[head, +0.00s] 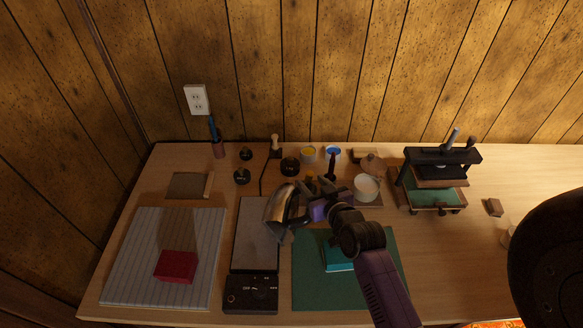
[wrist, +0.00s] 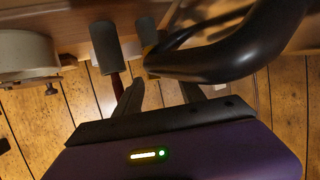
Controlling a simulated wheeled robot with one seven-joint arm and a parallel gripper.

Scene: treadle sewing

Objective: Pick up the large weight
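Several dark weights with knobs stand at the back of the table. The broadest, which looks like the large weight (head: 290,166), is right of two smaller ones, the small weight (head: 245,153) and the other weight (head: 241,176). My gripper (head: 302,207) is in front of the large weight, nearer me and apart from it. It is beside a shiny metal vessel (head: 277,212) with a black handle. In the wrist view my fingers (wrist: 161,82) are spread apart, and the black handle (wrist: 230,55) crosses close to the right fingertip. I see nothing clearly held.
A grey-topped device (head: 252,294) is below the vessel. A green mat (head: 310,285) lies to its right and a ribbed board (head: 125,260) with a red block (head: 176,266) to its left. A white cup (head: 366,187) and a press (head: 445,156) stand to the right.

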